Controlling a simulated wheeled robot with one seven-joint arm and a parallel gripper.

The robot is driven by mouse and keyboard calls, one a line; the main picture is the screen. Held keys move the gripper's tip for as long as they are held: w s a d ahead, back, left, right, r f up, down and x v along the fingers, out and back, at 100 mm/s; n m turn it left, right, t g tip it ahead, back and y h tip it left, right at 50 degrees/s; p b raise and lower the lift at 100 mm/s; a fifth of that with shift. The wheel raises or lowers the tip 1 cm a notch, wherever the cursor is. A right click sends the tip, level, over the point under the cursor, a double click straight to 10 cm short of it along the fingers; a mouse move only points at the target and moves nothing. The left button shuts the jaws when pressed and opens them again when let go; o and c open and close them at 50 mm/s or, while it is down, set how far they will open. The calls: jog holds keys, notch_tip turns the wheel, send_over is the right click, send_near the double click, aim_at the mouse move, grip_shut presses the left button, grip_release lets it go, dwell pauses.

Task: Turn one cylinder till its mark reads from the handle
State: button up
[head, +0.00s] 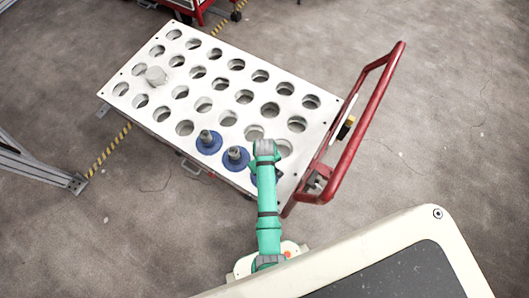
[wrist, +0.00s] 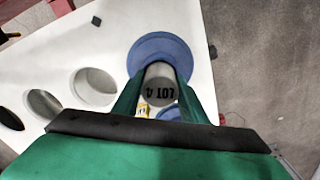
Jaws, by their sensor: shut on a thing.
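My gripper (wrist: 159,90) is shut on a grey cylinder (wrist: 159,72), one green finger on each side of it. Dark lettering that looks like LOT 4 shows on the cylinder; I cannot tell for sure which way it reads. A blue disc (wrist: 160,47) surrounds the cylinder, and part of another blue disc (wrist: 170,112) shows between the fingers. In the head view two cylinders with blue discs stand on the white plate, one at left (head: 209,142) and one nearer my arm (head: 236,157). My arm hides the gripper and most of a third disc there. The red handle (head: 366,120) rises at the cart's right end.
The white plate (head: 225,82) has rows of mostly empty round holes. A metal frame (head: 40,165) stands at the left. Grey floor around the cart is mostly open.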

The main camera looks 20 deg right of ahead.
jog(key=shift+n, duration=1)
jog(key=o, duration=1.5)
notch_tip(320, 180, up, 11)
jog(key=shift+f, duration=0.1)
